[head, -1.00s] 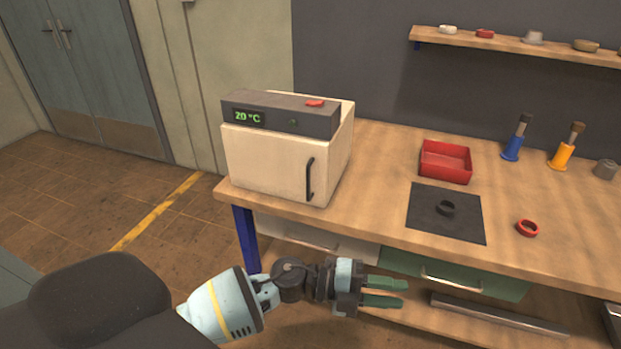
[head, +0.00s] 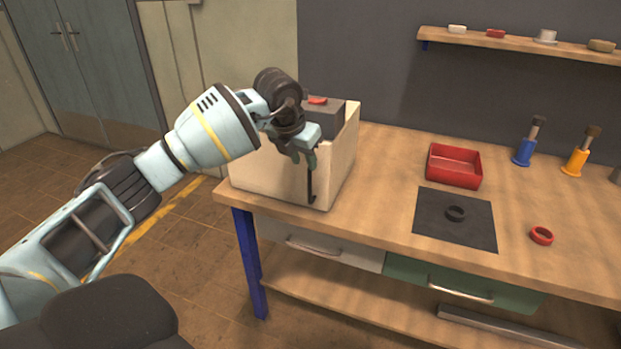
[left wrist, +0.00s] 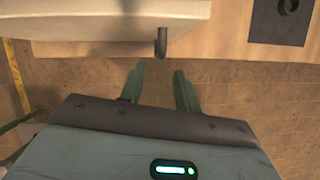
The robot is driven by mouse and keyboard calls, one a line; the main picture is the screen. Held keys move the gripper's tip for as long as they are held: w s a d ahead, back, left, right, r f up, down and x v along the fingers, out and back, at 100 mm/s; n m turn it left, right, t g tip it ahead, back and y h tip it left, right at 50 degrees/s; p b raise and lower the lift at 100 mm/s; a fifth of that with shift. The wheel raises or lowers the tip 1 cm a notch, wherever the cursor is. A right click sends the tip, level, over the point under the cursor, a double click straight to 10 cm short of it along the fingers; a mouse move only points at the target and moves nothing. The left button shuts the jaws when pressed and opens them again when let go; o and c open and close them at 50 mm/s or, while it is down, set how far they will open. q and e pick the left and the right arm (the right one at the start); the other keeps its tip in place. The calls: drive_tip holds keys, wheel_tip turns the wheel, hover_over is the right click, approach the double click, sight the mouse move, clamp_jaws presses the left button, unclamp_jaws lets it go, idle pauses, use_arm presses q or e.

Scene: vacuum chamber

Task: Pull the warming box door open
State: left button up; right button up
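The warming box (head: 341,160) stands on the left end of the wooden table, its cream door (head: 265,178) facing me and looking shut. My left arm hides much of the door and the display. The dark upright handle (head: 311,186) is on the door's right side, with its lower part visible. My left gripper (head: 305,159) is in front of the handle's upper part. In the left wrist view the gripper's green fingers (left wrist: 160,74) are apart and empty. The handle's end (left wrist: 161,42) shows just beyond the fingertips, roughly between them. My right gripper is out of view.
On the table (head: 385,175) are a red tray (head: 454,167), a dark mat (head: 440,228) with a black ring, a red ring (head: 541,236) and two brushes at the right. Drawers (head: 320,245) sit below the tabletop. The floor left of the table is clear.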

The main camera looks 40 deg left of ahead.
sight(309, 174)
use_arm(q)
drive_tip(key=shift+x, duration=3.9)
clamp_jaws()
